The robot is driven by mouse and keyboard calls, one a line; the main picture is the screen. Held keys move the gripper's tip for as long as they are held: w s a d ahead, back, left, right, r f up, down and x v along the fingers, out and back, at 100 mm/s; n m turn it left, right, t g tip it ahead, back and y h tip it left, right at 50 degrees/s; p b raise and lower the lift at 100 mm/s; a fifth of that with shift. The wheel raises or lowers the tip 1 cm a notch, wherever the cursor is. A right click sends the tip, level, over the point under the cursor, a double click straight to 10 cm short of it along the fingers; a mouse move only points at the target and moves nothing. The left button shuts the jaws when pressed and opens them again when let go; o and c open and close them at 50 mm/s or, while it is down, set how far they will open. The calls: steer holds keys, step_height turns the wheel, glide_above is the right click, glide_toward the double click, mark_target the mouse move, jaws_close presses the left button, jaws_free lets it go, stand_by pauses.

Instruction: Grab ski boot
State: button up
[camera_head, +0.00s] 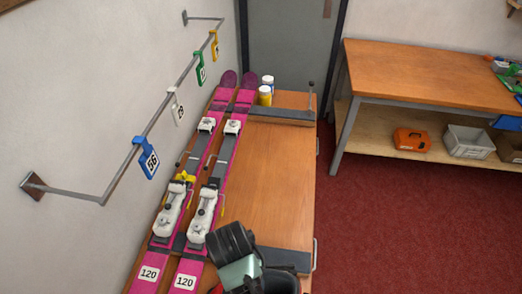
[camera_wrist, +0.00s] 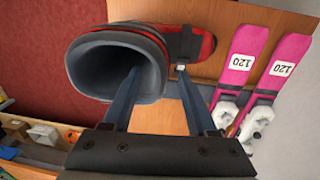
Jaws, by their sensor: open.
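The ski boot, red with a dark grey cuff, shows in the wrist view (camera_wrist: 206,46); its wide cuff opening faces the camera. My gripper (camera_wrist: 158,72) is open and straddles the cuff wall. One finger reaches into the opening, and the other is outside, beside the red shell. I cannot tell whether either finger touches the boot. In the head view my dark and grey-green wrist covers the bottom middle, and the boot cannot be made out clearly there.
Two magenta skis (camera_head: 222,170) marked 120 lie along the left of the wooden bench (camera_head: 275,170). Two small bottles (camera_head: 266,90) stand at its far end. A wall rail (camera_head: 130,145) holds coloured number tags. Another table (camera_head: 430,75) stands right, across red floor.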

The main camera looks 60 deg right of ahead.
mark_target(276, 281)
steer(key=shift+s+a+f+p, duration=0.15)
steer(key=shift+f+p, duration=0.5)
steer(key=shift+f, duration=1.6)
jaws_close()
steer(key=shift+r, duration=0.1)
